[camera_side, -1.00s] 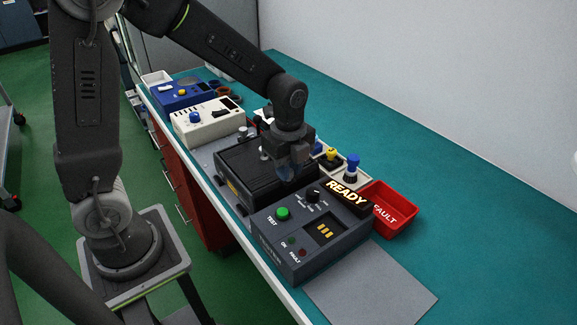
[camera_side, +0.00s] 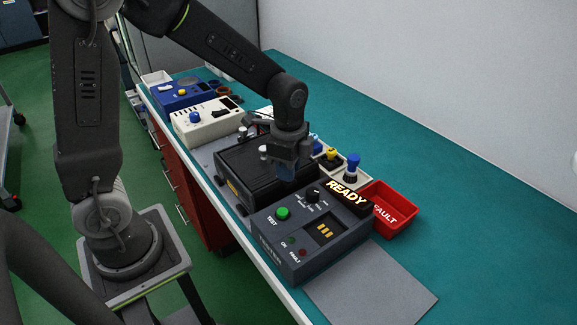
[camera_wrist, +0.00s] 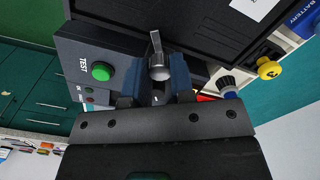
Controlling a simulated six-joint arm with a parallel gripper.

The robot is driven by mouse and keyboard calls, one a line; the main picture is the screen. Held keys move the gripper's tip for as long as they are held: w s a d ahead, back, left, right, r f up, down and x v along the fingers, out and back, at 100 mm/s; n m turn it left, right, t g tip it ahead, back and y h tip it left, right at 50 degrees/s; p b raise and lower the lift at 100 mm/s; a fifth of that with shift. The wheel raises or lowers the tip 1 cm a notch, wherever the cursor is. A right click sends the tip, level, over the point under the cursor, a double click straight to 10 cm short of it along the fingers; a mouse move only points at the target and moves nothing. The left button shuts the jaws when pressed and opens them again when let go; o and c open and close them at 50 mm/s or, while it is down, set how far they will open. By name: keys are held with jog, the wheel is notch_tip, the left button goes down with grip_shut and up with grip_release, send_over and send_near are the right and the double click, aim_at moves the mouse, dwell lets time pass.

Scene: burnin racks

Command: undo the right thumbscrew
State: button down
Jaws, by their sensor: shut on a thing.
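The silver right thumbscrew (camera_wrist: 159,68) stands at the edge of the black box (camera_wrist: 195,30) in the wrist view, with a flat wing pointing up in the picture. My gripper (camera_wrist: 158,82) has its blue fingers closed on either side of the thumbscrew's head. In the side view my gripper (camera_side: 287,172) reaches down to the right end of the black box (camera_side: 245,180) and hides this thumbscrew. Another silver post (camera_side: 264,151) shows above the box, left of my gripper. Whether the screw is still seated in its thread cannot be told.
The tester (camera_side: 310,240) stands close in front, with a green button (camera_side: 283,213) and a lit READY sign (camera_side: 347,193). A red FAULT bin (camera_side: 390,215) and a tray (camera_side: 365,178) with blue and yellow-topped parts lie right. The teal bench is clear beyond.

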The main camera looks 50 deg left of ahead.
jog(key=n, duration=0.5)
jog(key=shift+n, duration=0.3)
jog(key=n, duration=0.5)
jog(key=shift+n, duration=0.4)
jog(key=c, duration=1)
grip_release()
jog(key=shift+r, duration=0.1)
notch_tip(320, 180, up, 14)
jog(key=shift+f, duration=0.15)
